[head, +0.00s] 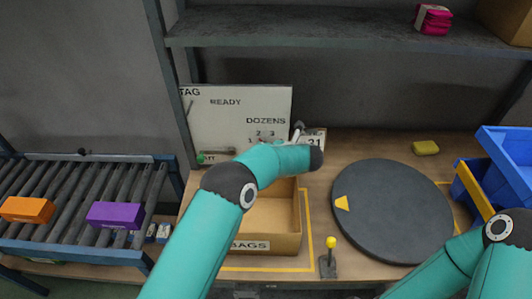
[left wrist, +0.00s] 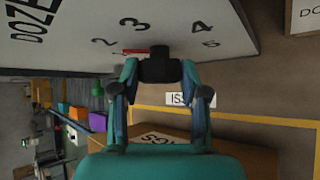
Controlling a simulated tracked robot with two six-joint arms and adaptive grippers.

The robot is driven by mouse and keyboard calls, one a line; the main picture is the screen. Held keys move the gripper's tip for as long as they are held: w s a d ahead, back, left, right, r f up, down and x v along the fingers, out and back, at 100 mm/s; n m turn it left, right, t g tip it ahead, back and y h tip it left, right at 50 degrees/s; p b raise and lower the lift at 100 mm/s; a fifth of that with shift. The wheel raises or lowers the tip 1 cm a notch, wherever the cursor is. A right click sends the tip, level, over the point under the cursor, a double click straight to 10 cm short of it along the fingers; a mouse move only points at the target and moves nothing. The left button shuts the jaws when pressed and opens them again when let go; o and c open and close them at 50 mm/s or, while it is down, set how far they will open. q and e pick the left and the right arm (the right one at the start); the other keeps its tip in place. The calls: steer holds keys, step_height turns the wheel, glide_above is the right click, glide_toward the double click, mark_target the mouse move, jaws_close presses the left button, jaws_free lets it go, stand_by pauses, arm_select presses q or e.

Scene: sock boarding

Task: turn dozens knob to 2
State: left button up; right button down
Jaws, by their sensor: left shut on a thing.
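The panel (head: 235,112) stands upright at the back of the bench, with the word DOZENS and a few numerals showing in the head view. The dozens knob (left wrist: 160,68) is black with a red pointer (left wrist: 133,51) in the left wrist view. The pointer extends left, ending close to the numeral 2. My left gripper (left wrist: 160,80) is shut on the knob, one finger on each side. In the head view my left arm hides the knob. My right gripper is out of view.
A cardboard tray marked BAGS (head: 262,244) stands in front of the panel. A dark round turntable (head: 395,225) is to its right, with a small lever (head: 330,243) between. A roller conveyor (head: 65,195) holds orange (head: 26,210) and purple (head: 115,215) boxes.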

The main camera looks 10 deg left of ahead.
arm_select(q)
steer(key=shift+d+f, duration=0.1)
steer(key=shift+d, duration=0.05)
stand_by(0.3)
steer(key=o, duration=1.1)
steer(key=shift+o, duration=0.2)
steer(key=v, duration=1.2)
steer(key=shift+d+f, duration=0.15)
steer(key=shift+f, duration=0.1)
steer(key=shift+f, duration=0.1)
